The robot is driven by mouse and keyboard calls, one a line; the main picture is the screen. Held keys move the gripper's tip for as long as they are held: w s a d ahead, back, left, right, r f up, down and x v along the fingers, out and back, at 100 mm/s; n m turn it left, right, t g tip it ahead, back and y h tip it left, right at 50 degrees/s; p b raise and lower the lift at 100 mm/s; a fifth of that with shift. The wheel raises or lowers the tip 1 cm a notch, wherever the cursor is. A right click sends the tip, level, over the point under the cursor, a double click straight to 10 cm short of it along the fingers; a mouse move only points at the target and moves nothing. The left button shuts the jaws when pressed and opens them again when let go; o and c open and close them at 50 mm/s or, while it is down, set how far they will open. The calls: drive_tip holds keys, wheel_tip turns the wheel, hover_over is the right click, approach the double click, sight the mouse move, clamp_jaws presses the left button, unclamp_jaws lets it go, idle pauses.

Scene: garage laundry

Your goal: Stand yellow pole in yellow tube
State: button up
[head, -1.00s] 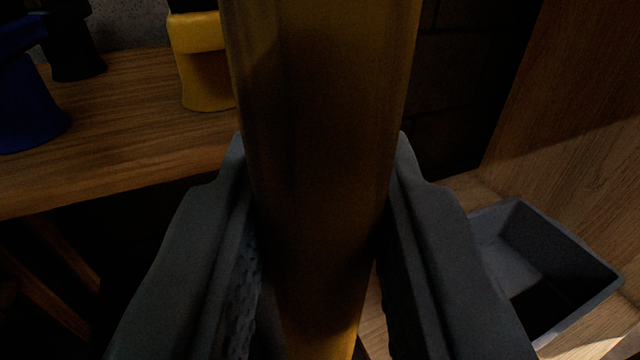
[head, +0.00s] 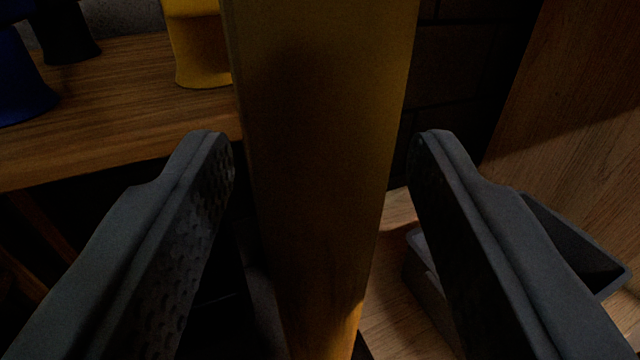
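The yellow pole (head: 320,150) stands close in front of the camera, running from the top edge to the bottom edge of the head view, roughly upright. My gripper (head: 322,150) is open, with one finger on each side of the pole and a gap visible on both sides. The yellow tube (head: 200,50) stands on the wooden bench at the upper left, partly cut off by the top edge and by the pole. The pole's two ends are out of view.
A blue tube (head: 20,85) and a black tube (head: 66,32) stand on the wooden bench (head: 120,110) at left. A grey bin (head: 570,250) sits at the lower right, partly behind my right finger. A wooden panel (head: 580,120) rises at the right.

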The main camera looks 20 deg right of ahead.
drive_tip(key=v, duration=1.7)
drive_tip(key=shift+s, duration=0.2)
idle(0.4)
drive_tip(key=s+a+r+n+y, duration=0.15)
drive_tip(key=a+r, duration=0.25)
drive_tip(key=r, duration=0.6)
drive_tip(key=s+a+r+y, duration=0.1)
drive_tip(key=s+a+r, duration=0.2)
drive_tip(key=r, duration=0.7)
drive_tip(key=s+a+r+n+y, duration=0.15)
drive_tip(key=a+r, duration=0.25)
drive_tip(key=r, duration=0.6)
drive_tip(key=s+a+r, duration=0.2)
drive_tip(key=s+r, duration=0.3)
drive_tip(key=s, duration=0.3)
drive_tip(key=s+a+r+y, duration=0.1)
drive_tip(key=s+a+r, duration=0.2)
drive_tip(key=s+r, duration=0.3)
drive_tip(key=s+a+r+n+y, duration=0.1)
drive_tip(key=s+r, duration=0.5)
drive_tip(key=s, duration=0.6)
drive_tip(key=shift+s+a+r+t, duration=0.15)
drive_tip(key=shift+a+r+t, duration=0.15)
drive_tip(key=shift+a, duration=0.45)
